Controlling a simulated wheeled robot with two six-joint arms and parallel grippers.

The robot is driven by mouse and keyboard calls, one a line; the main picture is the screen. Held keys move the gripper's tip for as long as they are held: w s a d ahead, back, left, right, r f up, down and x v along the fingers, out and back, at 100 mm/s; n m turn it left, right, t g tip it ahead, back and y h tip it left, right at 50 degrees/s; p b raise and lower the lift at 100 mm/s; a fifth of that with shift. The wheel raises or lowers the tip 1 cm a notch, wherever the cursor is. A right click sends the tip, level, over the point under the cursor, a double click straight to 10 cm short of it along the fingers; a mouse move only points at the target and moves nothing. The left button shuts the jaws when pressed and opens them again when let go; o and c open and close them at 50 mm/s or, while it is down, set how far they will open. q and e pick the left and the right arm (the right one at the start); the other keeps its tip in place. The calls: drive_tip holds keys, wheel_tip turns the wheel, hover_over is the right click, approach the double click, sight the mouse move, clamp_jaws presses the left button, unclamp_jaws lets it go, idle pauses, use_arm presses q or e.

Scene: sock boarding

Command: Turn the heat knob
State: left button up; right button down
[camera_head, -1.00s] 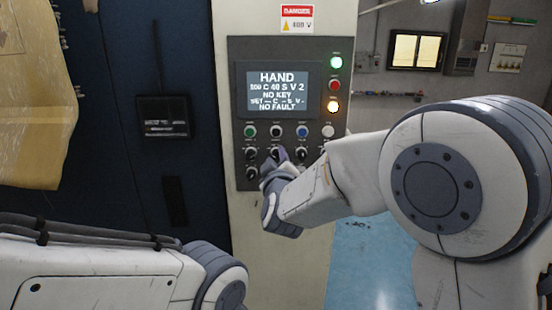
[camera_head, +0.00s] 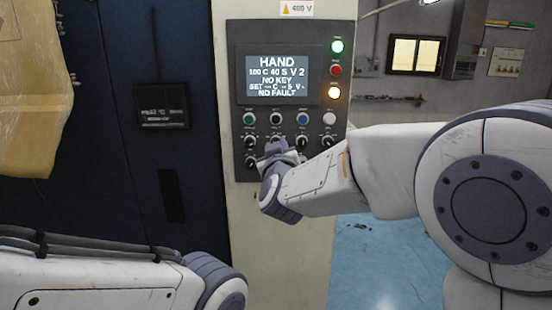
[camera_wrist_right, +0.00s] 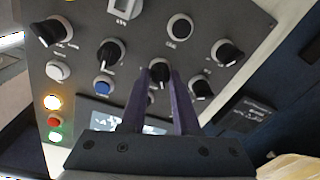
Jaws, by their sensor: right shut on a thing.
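The grey control panel (camera_head: 240,110) stands on a pale cabinet column. My right gripper (camera_head: 274,148) reaches its lower part from the right. In the right wrist view, its two purple fingers (camera_wrist_right: 159,80) are shut on a black knob (camera_wrist_right: 160,70) with a pale pointer mark. This is the second knob from the left in the upper knob row; its label is not legible, and the gripper hides it in the head view. The display (camera_head: 277,76) reads HAND, NO KEY and NO FAULT. My left gripper is out of view; only part of its arm shows.
Other black knobs sit close by, including one (camera_wrist_right: 109,51) and another (camera_wrist_right: 202,90). A blue button (camera_head: 302,119) and white button (camera_head: 328,119) are above the knobs. Green (camera_head: 337,46) and amber (camera_head: 334,92) lamps glow. A dark blue cabinet (camera_head: 110,130) stands left.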

drive_tip(key=shift+f+m+h+b, duration=0.1)
drive_tip(key=shift+m+h+b, duration=0.2)
drive_tip(key=shift+m+b, duration=4.45)
drive_tip(key=shift+m+p, duration=0.7)
drive_tip(key=shift+m, duration=0.35)
drive_tip(key=c, duration=0.6)
unclamp_jaws()
drive_tip(key=shift+c, duration=0.2)
